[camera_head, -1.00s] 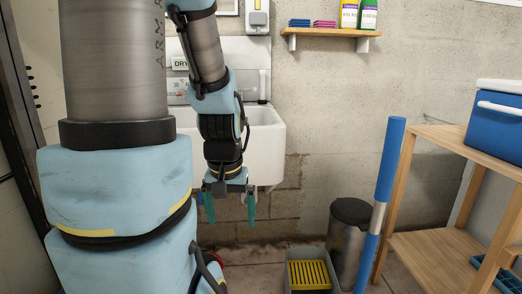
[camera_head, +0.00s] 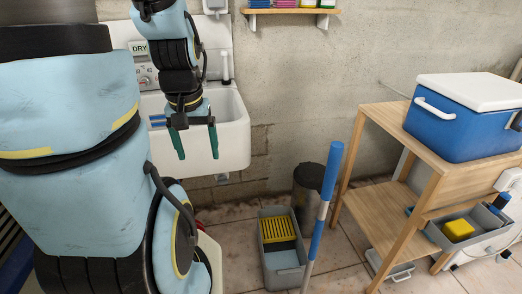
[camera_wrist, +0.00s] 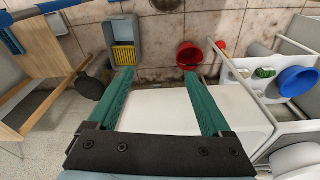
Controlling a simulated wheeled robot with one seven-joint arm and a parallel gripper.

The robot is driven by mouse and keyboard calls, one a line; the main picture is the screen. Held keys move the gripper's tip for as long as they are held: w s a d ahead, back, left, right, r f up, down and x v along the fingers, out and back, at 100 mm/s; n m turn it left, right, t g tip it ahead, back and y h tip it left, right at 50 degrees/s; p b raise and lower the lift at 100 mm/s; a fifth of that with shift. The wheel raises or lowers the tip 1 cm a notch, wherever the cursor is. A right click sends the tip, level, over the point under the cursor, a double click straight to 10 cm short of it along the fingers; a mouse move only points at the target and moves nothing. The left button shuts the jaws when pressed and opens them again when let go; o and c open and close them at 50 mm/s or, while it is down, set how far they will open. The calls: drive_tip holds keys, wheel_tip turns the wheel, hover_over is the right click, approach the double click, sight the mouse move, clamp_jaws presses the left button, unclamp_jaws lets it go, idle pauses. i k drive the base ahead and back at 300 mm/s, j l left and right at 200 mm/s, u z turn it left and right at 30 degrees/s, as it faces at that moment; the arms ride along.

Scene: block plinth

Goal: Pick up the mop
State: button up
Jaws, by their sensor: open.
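The mop's long handle (camera_head: 325,188), blue with a silver band, stands nearly upright, slightly tilted, in front of the grey bucket and the shelf's left side. Its lower end runs out of the head view and the mop head is not seen. In the wrist view a blue bar that looks like the handle (camera_wrist: 55,6) crosses the top left corner. My gripper (camera_head: 197,150) hangs in front of the white sink, left of the mop and well apart from it. Its two green fingers are spread and empty, also in the wrist view (camera_wrist: 158,76).
A grey bucket with a yellow wringer (camera_head: 278,229) stands on the floor left of the handle. A dark bin (camera_head: 308,182) is behind it. A wooden shelf (camera_head: 385,200) with a blue cooler (camera_head: 462,125) stands close on the right. The white sink (camera_head: 233,135) is behind my gripper.

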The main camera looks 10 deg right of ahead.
sight(337, 147)
drive_tip(key=k+u, duration=0.2)
drive_tip(key=k, duration=0.35)
drive_tip(key=k+j+u, duration=0.2)
drive_tip(key=k, duration=0.4)
